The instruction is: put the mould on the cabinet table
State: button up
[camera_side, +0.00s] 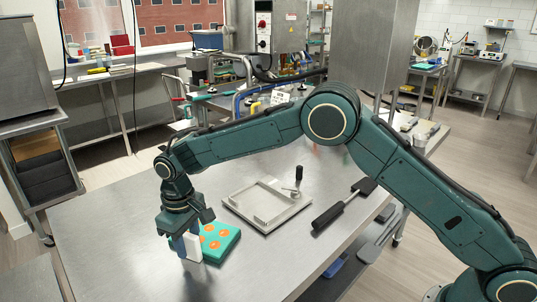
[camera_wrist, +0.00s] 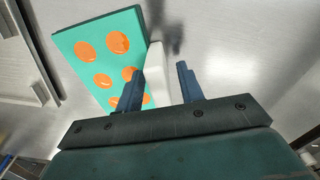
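The mould (camera_side: 219,240) is a flat teal slab with several orange round spots, lying on the steel table. It also shows at the upper left of the wrist view (camera_wrist: 85,55). A white upright block (camera_wrist: 157,72) stands at its edge; I cannot tell whether it is the mould's handle. My gripper (camera_side: 185,243) points down at the mould's left end. In the wrist view its blue fingers (camera_wrist: 160,88) are apart on either side of the white block, with a gap at the right finger. The side view partly hides the block (camera_side: 194,247) behind a finger.
A pale metal tray (camera_side: 228,205) with a small tool lies behind the mould. A black-handled tool (camera_side: 343,205) lies right of it. A steel cabinet (camera_side: 38,125) with dark shelves stands at far left. The steel table (camera_side: 110,220) is bare left of my gripper.

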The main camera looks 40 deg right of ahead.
jog(key=shift+r, duration=0.15)
notch_tip(320, 180, up, 12)
dwell(0.6)
dwell(0.5)
jog(key=s+d+r+m+t, duration=0.2)
jog(key=s+d+r+t, duration=0.1)
jog(key=s+d+r, duration=1.3)
jog(key=s+d+f+m+t, duration=0.1)
jog(key=s+d+f, duration=0.2)
jog(key=s, duration=0.6)
jog(key=s+d+f+m+t, duration=0.1)
jog(key=s+d+f, duration=0.3)
jog(key=s, duration=0.6)
jog(key=shift+d+f+m+t, duration=0.25)
jog(key=shift+d+m+t, duration=0.05)
jog(key=shift+d, duration=0.7)
